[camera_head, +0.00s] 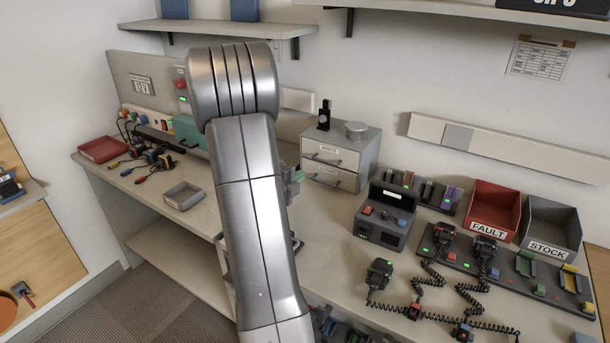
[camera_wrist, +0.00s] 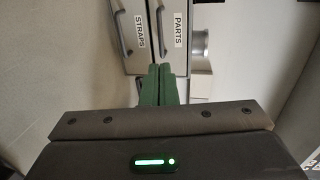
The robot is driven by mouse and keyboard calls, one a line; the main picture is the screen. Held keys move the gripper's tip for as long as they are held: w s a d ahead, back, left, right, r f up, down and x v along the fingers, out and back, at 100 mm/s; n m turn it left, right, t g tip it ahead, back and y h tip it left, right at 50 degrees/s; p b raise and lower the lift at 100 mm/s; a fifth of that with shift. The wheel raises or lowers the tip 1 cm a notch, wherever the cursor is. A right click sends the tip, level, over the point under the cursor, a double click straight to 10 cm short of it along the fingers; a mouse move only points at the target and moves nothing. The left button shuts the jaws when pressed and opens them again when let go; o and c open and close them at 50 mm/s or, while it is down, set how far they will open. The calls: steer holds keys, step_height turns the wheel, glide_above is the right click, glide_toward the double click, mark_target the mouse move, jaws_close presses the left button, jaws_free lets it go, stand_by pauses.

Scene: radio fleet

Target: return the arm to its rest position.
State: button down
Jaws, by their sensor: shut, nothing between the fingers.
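My arm (camera_head: 255,210) rises through the middle of the head view, bent at the top. It hides part of the bench behind it. My gripper shows in the wrist view (camera_wrist: 163,84) as two green fingers pressed together with nothing between them. In the head view only a bit of green (camera_head: 298,176) shows past the arm's right edge, near the drawer unit (camera_head: 372,160). The drawers labelled STRAPS (camera_wrist: 139,32) and PARTS (camera_wrist: 179,30) lie beyond the fingertips in the wrist view. I cannot tell the exact gap.
The bench (camera_head: 140,192) holds a grey tray (camera_head: 184,195) and a red tray (camera_head: 102,149) at left. At right stand a radio tester (camera_head: 385,215), FAULT (camera_head: 490,212) and STOCK (camera_head: 548,228) bins, and several radios with coiled cords. A shelf (camera_head: 220,28) hangs above.

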steer(key=shift+s+a+r, duration=0.1)
steer(key=shift+s+a, duration=0.15)
steer(key=shift+s, duration=0.1)
